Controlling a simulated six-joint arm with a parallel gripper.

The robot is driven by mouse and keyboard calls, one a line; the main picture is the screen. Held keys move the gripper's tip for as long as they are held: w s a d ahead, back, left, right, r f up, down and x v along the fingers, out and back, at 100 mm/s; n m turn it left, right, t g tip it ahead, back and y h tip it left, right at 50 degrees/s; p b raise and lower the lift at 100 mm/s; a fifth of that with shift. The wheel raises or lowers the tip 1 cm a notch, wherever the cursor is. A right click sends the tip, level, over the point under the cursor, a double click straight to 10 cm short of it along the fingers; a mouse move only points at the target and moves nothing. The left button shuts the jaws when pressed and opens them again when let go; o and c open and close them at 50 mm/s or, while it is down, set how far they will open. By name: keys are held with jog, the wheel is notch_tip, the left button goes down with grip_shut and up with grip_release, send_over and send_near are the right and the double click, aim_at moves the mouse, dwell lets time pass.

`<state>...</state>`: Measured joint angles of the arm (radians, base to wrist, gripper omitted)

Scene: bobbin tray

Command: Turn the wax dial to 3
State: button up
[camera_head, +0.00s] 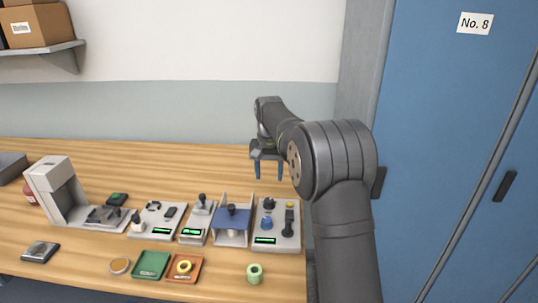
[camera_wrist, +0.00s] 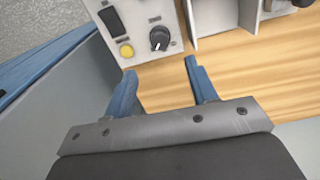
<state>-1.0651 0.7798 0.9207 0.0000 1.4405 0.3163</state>
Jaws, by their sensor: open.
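A black dial (camera_head: 269,203) sits at the back left of the rightmost grey panel (camera_head: 265,233). It also shows in the wrist view (camera_wrist: 159,38), with a light pointer mark and small marks around it too small to read. I cannot read a wax label. My gripper (camera_head: 269,172) is open and empty, pointing down above the wooden table behind that panel. In the wrist view the dial lies just beyond the gap between the blue fingertips (camera_wrist: 160,75), and neither finger touches it.
On the same panel are a yellow button (camera_head: 290,205), a black switch (camera_head: 288,224), a blue cone-shaped piece (camera_head: 266,223) and a lit green display (camera_head: 265,240). A blue-topped station (camera_head: 233,219) stands close on the left. The table behind the panel is clear.

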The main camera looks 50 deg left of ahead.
notch_tip(320, 180, up, 7)
send_over(269, 199)
jog(key=shift+d, duration=0.1)
dwell(0.6)
notch_tip(269, 199, down, 18)
jog(key=shift+r, duration=0.25)
dwell(0.3)
